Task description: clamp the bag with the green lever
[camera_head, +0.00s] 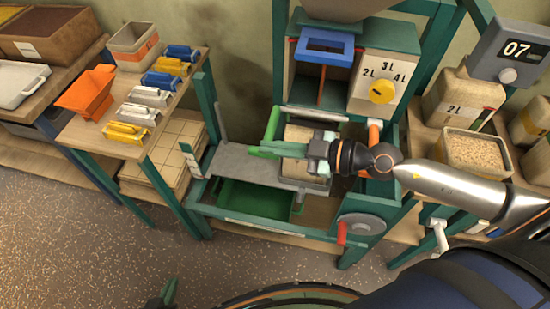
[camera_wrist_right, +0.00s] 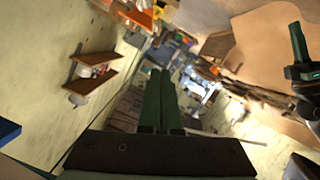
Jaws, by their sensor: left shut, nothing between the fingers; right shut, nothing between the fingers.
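The green lever (camera_head: 271,124) stands at the left of the bag bay on the teal machine, with a bright green part low by my right gripper's tips. The beige bag (camera_head: 298,134) sits in the bay below the spout, partly hidden by my right gripper. My right gripper (camera_head: 283,149) is shut and empty, pointing left across the bag with its tips close to the lever; contact cannot be told. Its shut fingers (camera_wrist_right: 160,75) show in the right wrist view, where I cannot make out the lever. My left gripper (camera_head: 166,294) is shut and empty at the bottom edge, far from the machine.
A dial box (camera_head: 384,80) with a yellow knob and a blue frame (camera_head: 325,46) are above the bay. A red-handled crank wheel (camera_head: 361,224) is at the lower right. A side table (camera_head: 175,112) at left holds coloured clips and an orange scoop (camera_head: 87,92). Floor in front is clear.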

